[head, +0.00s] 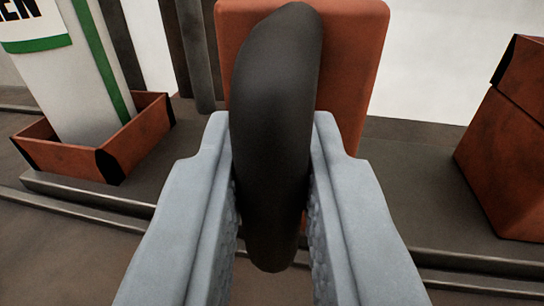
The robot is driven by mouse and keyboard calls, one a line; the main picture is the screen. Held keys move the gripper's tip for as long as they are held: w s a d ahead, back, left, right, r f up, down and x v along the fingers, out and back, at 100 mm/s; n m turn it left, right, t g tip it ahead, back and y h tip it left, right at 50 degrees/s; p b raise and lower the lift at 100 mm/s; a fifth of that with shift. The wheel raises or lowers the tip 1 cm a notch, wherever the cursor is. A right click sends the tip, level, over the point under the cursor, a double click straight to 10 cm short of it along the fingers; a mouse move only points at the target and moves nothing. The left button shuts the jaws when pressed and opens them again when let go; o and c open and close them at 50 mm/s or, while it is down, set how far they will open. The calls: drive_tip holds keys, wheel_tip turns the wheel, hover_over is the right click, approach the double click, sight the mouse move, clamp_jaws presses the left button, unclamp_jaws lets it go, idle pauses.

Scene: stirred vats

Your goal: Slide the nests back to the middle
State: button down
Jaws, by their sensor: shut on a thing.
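My gripper (270,130) has its two grey fingers closed on a dark rounded handle (275,90) in the middle of the view. Behind the handle stands an orange-red block (355,60); whether the two are joined is hidden by the handle and fingers. At the left, an orange-red, open-topped nest (60,158) sits on a dark ledge. A white container (75,85) with a green stripe stands tilted in the picture inside that nest. At the right edge is another orange-red piece (505,165), partly cut off, perhaps a second nest.
The dark ledge (410,165) runs across the view, with metal rails (85,200) along its front. Dark upright posts (190,50) stand behind, between the white container and the block. The ledge looks clear between the block and the right-hand piece.

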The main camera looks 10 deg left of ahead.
drive_tip(key=a, duration=1.8)
drive_tip(key=c, duration=1.4)
unclamp_jaws()
drive_tip(key=s+d, duration=0.3)
drive_tip(key=s, duration=1.4)
drive_tip(key=shift+d, duration=0.2)
